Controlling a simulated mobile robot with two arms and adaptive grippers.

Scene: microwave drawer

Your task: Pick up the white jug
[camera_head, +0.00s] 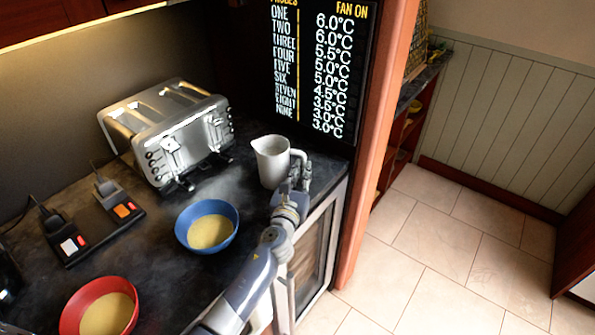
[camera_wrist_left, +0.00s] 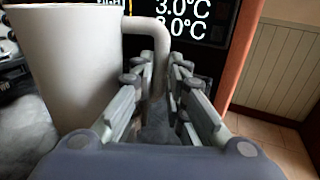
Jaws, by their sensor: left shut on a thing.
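The white jug (camera_head: 270,161) stands upright at the right end of the dark counter, with its handle on the right side. My left gripper (camera_head: 296,178) is at the handle. In the left wrist view, the jug (camera_wrist_left: 70,65) fills the left side and its handle (camera_wrist_left: 158,45) runs down between the fingers of my left gripper (camera_wrist_left: 163,85), which are shut on it. The lower end of the handle is hidden by the fingers. I cannot tell whether the jug's base touches the counter. My right gripper is not in view.
A silver toaster (camera_head: 185,135) stands left of the jug. A blue bowl (camera_head: 183,227) and a red bowl (camera_head: 72,315) stand nearer on the counter (camera_head: 150,250). A power strip (camera_head: 75,240) lies at left. A temperature display (camera_head: 310,60) and orange post (camera_head: 372,150) stand close behind and right.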

